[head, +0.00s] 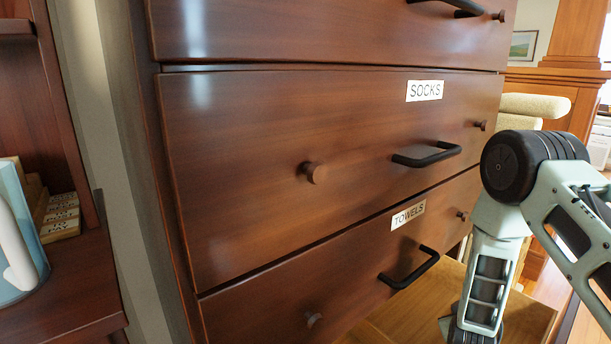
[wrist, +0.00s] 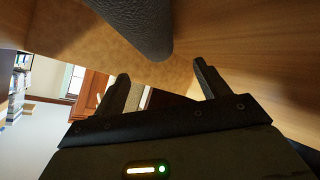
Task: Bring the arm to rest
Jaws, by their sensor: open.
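My arm (head: 530,190) is bent at the right of the head view, in front of the chest of drawers (head: 290,150). Its lower part runs down out of the frame, so my gripper is hidden there. In the wrist view my gripper (wrist: 161,76) has its two dark fingers spread apart, with nothing seen between them. A black, textured, rounded bar (wrist: 140,22) is just beyond the fingers; I cannot tell whether it touches them. Wood surfaces lie close behind it.
The drawers labelled SOCKS (head: 235,170) and TOWELS (head: 270,295) look shut; their black handles (head: 427,155) stick out towards my arm. A light padded seat (head: 535,106) stands behind my arm.

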